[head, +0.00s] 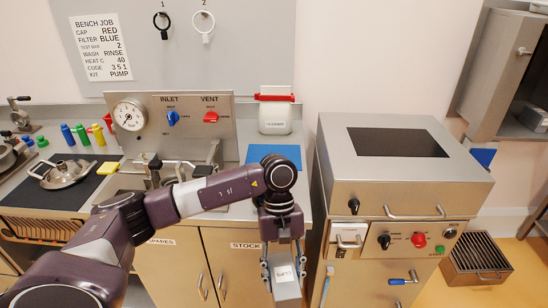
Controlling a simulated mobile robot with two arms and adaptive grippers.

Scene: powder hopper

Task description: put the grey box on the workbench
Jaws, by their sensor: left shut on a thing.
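My left gripper (284,262) points down and is shut on the grey box (287,286). The box is light grey with a white label on its face, its text hard to read. The box hangs between the two fingers, in front of the cupboard marked STOCK. Its lower end runs close to the bottom edge of the picture. The workbench (305,187) is a grey counter behind and above the held box in the picture. My left arm crosses in front of the bench and hides part of its top. My right gripper is not in view.
A blue mat (273,152) and a white canister (275,117) are at the bench's right end. A gauge panel (190,105), a yellow sponge (108,168) and small coloured bottles (82,135) are further left. A steel machine (400,165) stands right of the bench.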

